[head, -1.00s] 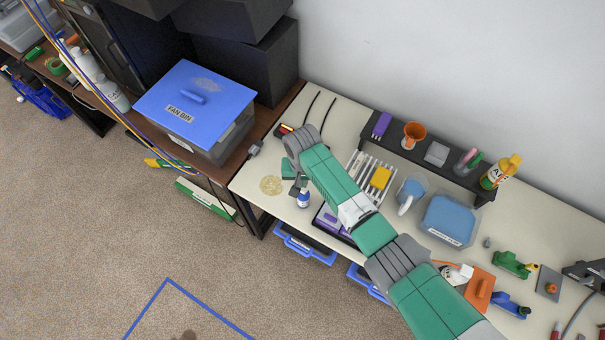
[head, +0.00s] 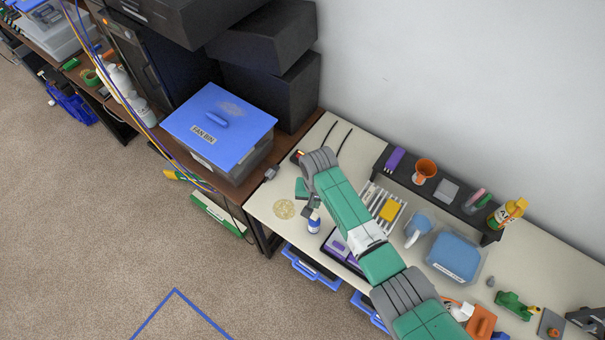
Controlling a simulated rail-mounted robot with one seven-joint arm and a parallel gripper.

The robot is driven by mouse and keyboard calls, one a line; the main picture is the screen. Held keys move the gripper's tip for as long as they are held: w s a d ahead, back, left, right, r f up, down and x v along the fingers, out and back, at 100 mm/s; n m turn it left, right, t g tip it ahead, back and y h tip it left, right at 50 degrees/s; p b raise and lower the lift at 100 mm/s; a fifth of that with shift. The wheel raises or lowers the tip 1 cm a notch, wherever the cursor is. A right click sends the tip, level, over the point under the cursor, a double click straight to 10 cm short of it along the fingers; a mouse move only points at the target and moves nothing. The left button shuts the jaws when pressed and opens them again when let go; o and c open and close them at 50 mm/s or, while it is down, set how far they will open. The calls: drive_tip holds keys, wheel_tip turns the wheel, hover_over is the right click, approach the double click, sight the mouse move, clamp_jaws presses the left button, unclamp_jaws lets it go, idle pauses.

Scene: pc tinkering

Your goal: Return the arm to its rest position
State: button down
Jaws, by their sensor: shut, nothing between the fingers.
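My green and grey arm (head: 341,200) reaches up from the bottom right across the cream workbench (head: 271,238). Its far end bends down toward the front. My gripper (head: 314,206) is small and dark at that end. It is shut and empty. In the picture it lies just above a small white and blue bottle (head: 313,226); I cannot tell whether they touch. The arm hides part of the bench.
A blue-lidded fan bin (head: 225,121) stands on the brown desk to the left.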

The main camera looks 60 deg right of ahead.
drive_tip(key=w+a+r+n+t+h, duration=0.1)
drive_tip(key=w+a+r+n+t, duration=0.15)
drive_tip(key=w+r, duration=0.6)
drive_tip(key=w+a+r+n+t+h, duration=0.2)
drive_tip(key=w+a+r+t, duration=0.15)
drive_tip(key=w+r, duration=0.5)
drive_tip(key=w+a+r+n+t, duration=0.2)
drive_tip(key=w+a+r+t, duration=0.1)
drive_tip(key=w+a+r, duration=0.4)
drive_tip(key=w+a+r+n+t, duration=0.1)
drive_tip(key=w+a+r+t, duration=0.2)
drive_tip(key=r, duration=0.7)
drive_tip(key=s+a+r+n+t, duration=0.1)
drive_tip(key=a+r+n+t, duration=0.15)
drive_tip(key=a+r, duration=0.55)
drive_tip(key=s+a+r+n+t, duration=0.1)
drive_tip(key=a+r+t, duration=0.2)
drive_tip(key=a+r, duration=0.55)
drive_tip(key=s+a+r+n+t+y, duration=0.1)
drive_tip(key=s+a+r+t, duration=0.2)
drive_tip(key=s+r, duration=0.5)
drive_tip(key=s+a+r+n+t+y, duration=0.2)
drive_tip(key=s+a+r+t, duration=0.2)
drive_tip(key=s+r, duration=0.4)
wheel_tip(320, 180, up, 5)
drive_tip(key=shift+a+r, duration=0.1)
drive_tip(key=shift+a, duration=0.3)
drive_tip(key=shift+t, duration=0.25)
